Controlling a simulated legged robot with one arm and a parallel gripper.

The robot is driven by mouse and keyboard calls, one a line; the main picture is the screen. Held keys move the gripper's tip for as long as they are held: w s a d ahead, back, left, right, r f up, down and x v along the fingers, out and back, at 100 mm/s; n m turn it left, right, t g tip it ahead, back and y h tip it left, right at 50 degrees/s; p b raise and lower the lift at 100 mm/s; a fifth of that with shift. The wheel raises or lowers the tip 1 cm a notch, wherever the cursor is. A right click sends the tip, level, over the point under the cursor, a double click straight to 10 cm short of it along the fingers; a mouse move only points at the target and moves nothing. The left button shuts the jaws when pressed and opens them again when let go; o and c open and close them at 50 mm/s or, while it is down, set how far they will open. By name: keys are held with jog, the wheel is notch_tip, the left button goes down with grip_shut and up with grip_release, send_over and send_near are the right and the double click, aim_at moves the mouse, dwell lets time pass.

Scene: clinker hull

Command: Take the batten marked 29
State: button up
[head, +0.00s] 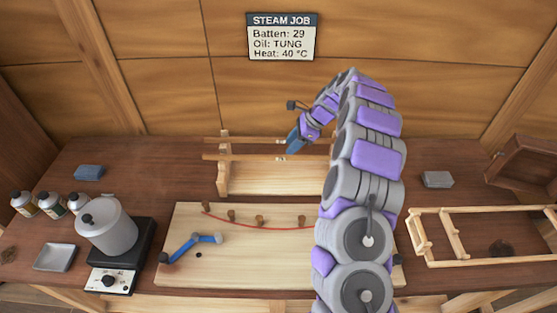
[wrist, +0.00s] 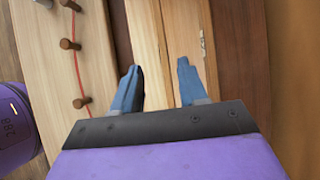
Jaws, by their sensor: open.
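A wooden rack (head: 224,180) stands at the back middle of the bench. Two long thin battens lie across its top: a rear batten (head: 230,140) and a front batten (head: 225,156). Small marks on them are too small to read, so I cannot tell which is 29. My gripper (head: 292,149) is over the rack, close to the battens. In the wrist view my gripper (wrist: 158,78) is open, its two blue fingers apart above pale wooden strips. I cannot tell whether either finger touches a batten. My arm hides the battens' right ends. A sign (head: 283,36) reads Batten: 29.
A pale board (head: 245,265) with pegs, a red line and a blue tool (head: 190,243) lies in front of the rack. A pot (head: 106,227) on a hotplate and several bottles stand left. A wooden frame (head: 475,262) and an open box (head: 525,165) are right.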

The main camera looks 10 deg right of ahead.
aim_at(280, 156)
jog(key=shift+x, duration=0.75)
jog(key=shift+w+d+f, duration=0.15)
jog(key=shift+d+f, duration=0.15)
jog(key=shift+f, duration=0.35)
jog(key=x, duration=0.2)
jog(key=b+x, duration=0.1)
jog(key=x, duration=0.1)
jog(key=shift+w+a, duration=0.2)
jog(key=shift+a, duration=0.2)
jog(key=shift+a+r, duration=0.1)
jog(key=shift+a, duration=0.2)
jog(key=shift+d, duration=0.6)
jog(key=c, duration=0.7)
grip_shut()
jog(key=shift+a, duration=0.45)
